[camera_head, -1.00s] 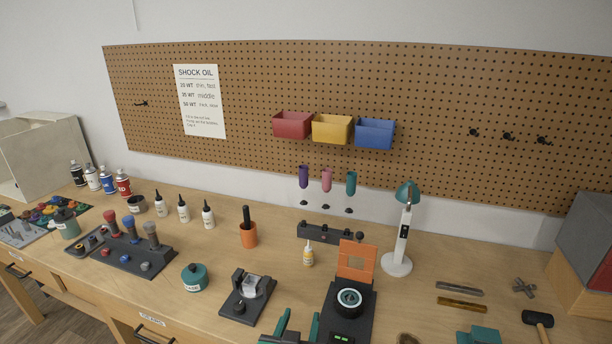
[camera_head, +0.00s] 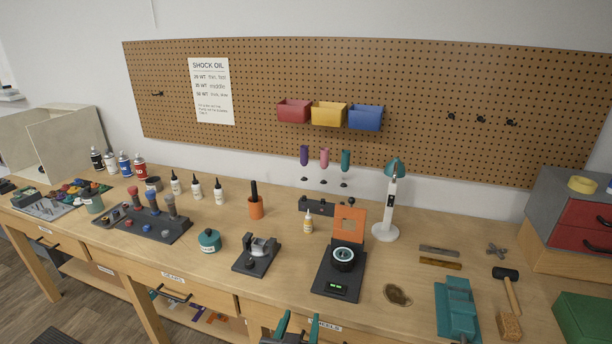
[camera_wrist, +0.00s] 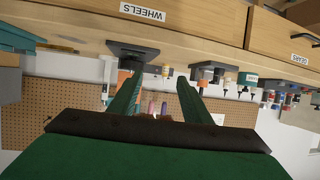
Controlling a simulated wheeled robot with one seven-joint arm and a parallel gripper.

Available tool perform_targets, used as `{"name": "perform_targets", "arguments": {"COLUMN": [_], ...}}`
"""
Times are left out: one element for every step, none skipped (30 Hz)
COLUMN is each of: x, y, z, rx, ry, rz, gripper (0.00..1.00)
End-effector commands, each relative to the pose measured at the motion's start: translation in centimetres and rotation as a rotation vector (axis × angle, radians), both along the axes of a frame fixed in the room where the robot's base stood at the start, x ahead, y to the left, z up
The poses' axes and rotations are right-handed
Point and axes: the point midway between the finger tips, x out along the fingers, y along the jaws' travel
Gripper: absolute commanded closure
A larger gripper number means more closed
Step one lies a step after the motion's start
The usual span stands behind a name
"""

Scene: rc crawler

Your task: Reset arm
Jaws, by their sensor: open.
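My gripper (camera_head: 290,330) shows at the bottom edge of the head view as two teal fingers, apart and empty, in front of the bench's front edge. In the wrist view my gripper (camera_wrist: 160,95) has its two green fingers spread with nothing between them. That view is upside down, with the bench and its drawers at the top. The rest of the arm is hidden below the head view.
A pegboard (camera_head: 420,120) stands behind. A drawer handle (camera_head: 175,293) juts out in front.

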Motion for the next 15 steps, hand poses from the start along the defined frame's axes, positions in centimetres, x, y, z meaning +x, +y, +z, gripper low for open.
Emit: {"name": "perform_targets", "arguments": {"x": [-0.3,-0.4,-0.6,-0.8,-0.9,-1.2,-1.3,-1.6,-1.8,-2.1,-2.3,-2.7,-3.0,-3.4,-4.0], "y": [0.0,0.0,0.0,0.0,0.0,0.0,-0.1,-0.1,-0.1,-0.1,-0.1,-0.1,-0.1,-0.1,-0.1], "z": [-0.5,-0.7,-1.1,-1.3,-1.6,-2.0,-2.3,-2.6,-3.0,-3.4,-3.7,-4.3,-4.6,-5.1,-5.7], "rx": [-0.003,-0.004,-0.006,-0.007,-0.009,-0.011,-0.012,-0.013,-0.015,-0.016,-0.018,-0.02,-0.022,-0.024,-0.026], "ry": [0.001,0.001,0.0,-0.001,-0.002,-0.002,-0.003,-0.003,-0.006,-0.005,-0.007,-0.008,-0.01,-0.009,-0.011], "rz": [0.003,0.006,0.009,0.012,0.016,0.019,0.022,0.025,0.03,0.033,0.036,0.041,0.045,0.05,0.057], "gripper": [0.56,0.56,0.56,0.56,0.56,0.56,0.56,0.56,0.56,0.56,0.56,0.56,0.56,0.56,0.56]}}
